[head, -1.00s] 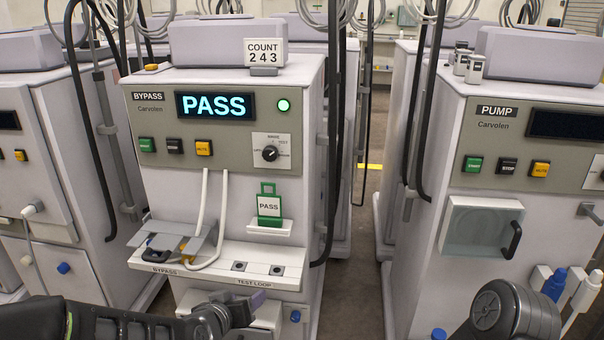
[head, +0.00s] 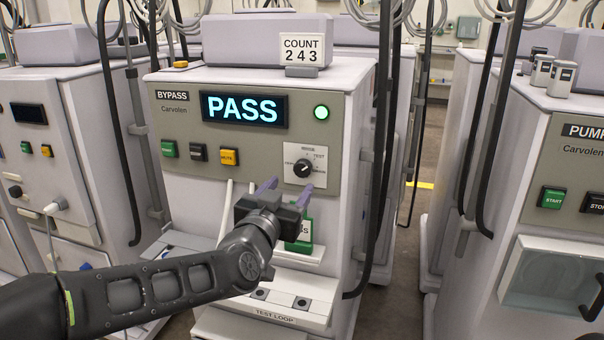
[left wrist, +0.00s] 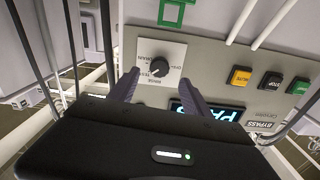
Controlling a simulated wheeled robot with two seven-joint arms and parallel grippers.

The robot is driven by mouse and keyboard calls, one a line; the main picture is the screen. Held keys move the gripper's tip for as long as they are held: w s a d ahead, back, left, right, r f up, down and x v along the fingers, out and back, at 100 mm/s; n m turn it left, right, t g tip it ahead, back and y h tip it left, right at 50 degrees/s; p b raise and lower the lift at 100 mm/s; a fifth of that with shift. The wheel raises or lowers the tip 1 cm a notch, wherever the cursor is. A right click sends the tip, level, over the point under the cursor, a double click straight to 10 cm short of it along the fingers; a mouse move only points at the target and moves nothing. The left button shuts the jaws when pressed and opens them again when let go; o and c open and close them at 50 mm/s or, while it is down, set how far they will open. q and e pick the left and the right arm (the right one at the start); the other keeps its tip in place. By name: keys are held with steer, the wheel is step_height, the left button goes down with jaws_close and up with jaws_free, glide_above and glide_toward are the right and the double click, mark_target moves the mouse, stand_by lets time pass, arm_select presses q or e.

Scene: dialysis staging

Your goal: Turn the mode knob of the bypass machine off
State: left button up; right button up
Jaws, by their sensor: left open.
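The knob also shows in the left wrist view (left wrist: 159,69), where the picture is upside down. My left gripper (head: 285,190) is open and empty, its purple fingers below and left of the knob in the head view. In the wrist view the knob lies ahead, between the finger directions, apart from both. My right gripper is out of view.
Green, black and yellow buttons (head: 229,157) line the panel left of the knob. White tubes (head: 226,205) and a shelf (head: 310,285) are near my arm. The pump machine (head: 560,150) stands right, across a gap.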

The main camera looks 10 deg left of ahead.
mark_target(301, 173)
arm_select(q)
steer(key=w, duration=0.7)
steer(key=shift+w+d, duration=0.25)
steer(key=shift+w, duration=0.15)
steer(key=shift+c, duration=0.6)
jaws_close()
